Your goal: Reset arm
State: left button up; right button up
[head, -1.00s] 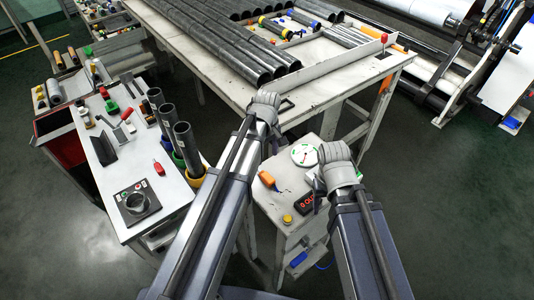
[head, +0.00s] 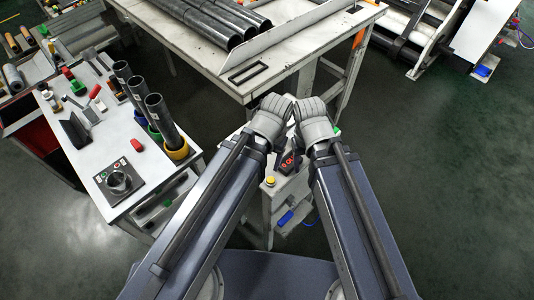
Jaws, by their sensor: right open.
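My two arms reach forward side by side from the bottom of the head view. My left gripper (head: 272,114) and my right gripper (head: 312,120) are close together, near the front edge of the large white table and above a small white stand. The grey wrist parts hide most of the fingers. The right one is open, and I see nothing held in it. The jaws of the left one are hidden.
The large white table (head: 285,52) bears several dark tubes (head: 208,22). The small stand has a yellow button (head: 269,181).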

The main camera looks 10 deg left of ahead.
pick_arm(q)
notch_tip(320, 180, down, 9)
jog(key=b, duration=0.8)
jog(key=shift+r+b, duration=0.15)
jog(key=shift+b, duration=0.15)
